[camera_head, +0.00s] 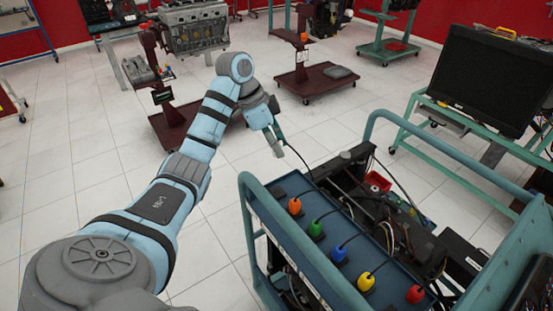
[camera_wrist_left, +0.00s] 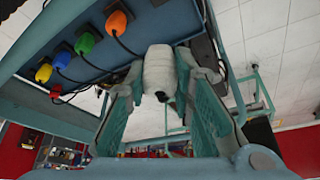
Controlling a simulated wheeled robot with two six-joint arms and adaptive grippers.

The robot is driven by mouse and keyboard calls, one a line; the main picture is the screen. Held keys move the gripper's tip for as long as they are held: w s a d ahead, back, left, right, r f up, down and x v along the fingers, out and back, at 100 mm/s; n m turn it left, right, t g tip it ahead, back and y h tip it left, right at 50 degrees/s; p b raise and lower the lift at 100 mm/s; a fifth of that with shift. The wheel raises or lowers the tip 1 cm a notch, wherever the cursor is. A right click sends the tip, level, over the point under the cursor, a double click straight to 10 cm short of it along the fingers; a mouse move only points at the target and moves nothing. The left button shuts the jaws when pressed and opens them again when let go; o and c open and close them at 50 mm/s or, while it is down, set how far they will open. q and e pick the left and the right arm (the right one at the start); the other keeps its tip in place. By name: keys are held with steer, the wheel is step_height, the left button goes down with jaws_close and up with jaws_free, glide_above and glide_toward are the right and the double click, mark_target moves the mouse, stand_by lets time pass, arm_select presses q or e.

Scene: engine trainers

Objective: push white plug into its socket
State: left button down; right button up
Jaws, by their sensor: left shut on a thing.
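A white plug (camera_wrist_left: 160,70) sits between the fingers of my left gripper (camera_wrist_left: 156,88) in the left wrist view, with a dark end facing the camera. My left gripper (camera_head: 274,142) is shut on it, above the floor and apart from the blue panel (camera_head: 328,262) of the engine trainer. A dark socket (camera_head: 278,191) without a coloured plug is at the panel's far end, beyond the orange plug (camera_head: 295,206). My right gripper is not in view.
Green (camera_head: 315,229), blue (camera_head: 340,254), yellow (camera_head: 366,282) and red (camera_head: 415,294) plugs line the panel, with black cables. The trainer's teal tube frame (camera_head: 247,215) surrounds it. A monitor (camera_head: 492,77) stands at right. Floor left of the trainer is free.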

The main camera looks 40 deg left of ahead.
arm_select(q)
step_height(320, 180, up, 6)
steer(key=p, duration=0.3)
steer(key=shift+s+f+p, duration=0.1)
steer(key=shift+f+p, duration=0.1)
steer(key=shift+p, duration=0.1)
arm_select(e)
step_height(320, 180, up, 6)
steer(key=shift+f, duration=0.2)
arm_select(q)
steer(key=shift+f, duration=0.2)
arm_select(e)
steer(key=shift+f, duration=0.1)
